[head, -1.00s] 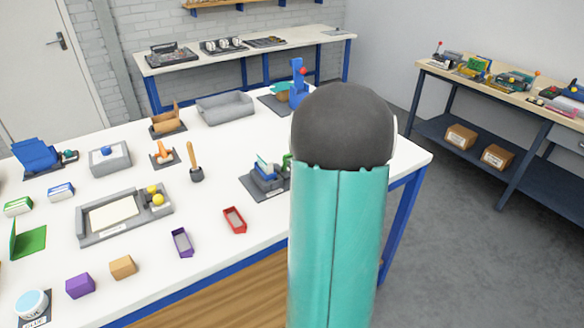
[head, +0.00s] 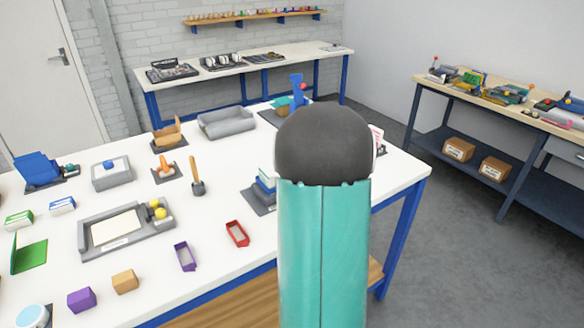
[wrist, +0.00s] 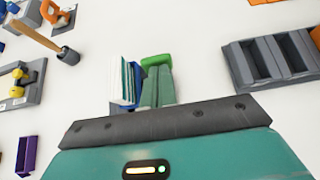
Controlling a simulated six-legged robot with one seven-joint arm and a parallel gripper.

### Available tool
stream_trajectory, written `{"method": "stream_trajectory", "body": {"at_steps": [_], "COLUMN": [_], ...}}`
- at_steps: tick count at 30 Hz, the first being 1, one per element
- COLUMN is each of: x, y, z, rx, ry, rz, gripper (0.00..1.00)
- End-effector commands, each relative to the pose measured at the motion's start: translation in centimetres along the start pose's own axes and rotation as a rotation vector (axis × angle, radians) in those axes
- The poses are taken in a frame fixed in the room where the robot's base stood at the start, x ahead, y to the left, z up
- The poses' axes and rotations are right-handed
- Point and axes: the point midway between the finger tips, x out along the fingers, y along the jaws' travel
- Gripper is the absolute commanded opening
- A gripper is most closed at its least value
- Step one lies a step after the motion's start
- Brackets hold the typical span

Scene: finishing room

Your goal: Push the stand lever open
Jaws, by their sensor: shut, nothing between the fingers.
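A grey stand (head: 259,200) holding blue and white book-like pieces (head: 266,179) sits on the white table, partly hidden behind my arm. In the wrist view the book-like pieces (wrist: 122,82) are just left of my gripper (wrist: 157,72). My gripper's two teal fingers are together, with nothing between them. A bright green piece (wrist: 156,60) is right at the fingertips; it looks like the stand's lever. I cannot tell whether the fingers touch it or how far it is turned. My gripper is hidden behind my arm in the head view.
A grey two-slot tray (wrist: 262,66) is right of my gripper in the wrist view. A wooden-handled tool (head: 196,180) and a red open box (head: 237,234) stand left of the stand. A blue upright with a red ball (head: 297,88) is behind. Bare tabletop lies between.

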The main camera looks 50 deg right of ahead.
Motion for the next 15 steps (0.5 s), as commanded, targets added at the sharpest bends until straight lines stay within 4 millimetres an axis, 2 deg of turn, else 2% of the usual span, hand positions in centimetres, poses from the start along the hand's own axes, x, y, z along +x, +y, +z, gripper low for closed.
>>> {"method": "stream_trajectory", "body": {"at_steps": [15], "x": [2.2], "y": [0.3], "z": [2.0], "rx": [-0.008], "ry": [0.299], "rz": [0.002], "gripper": [0.00]}}
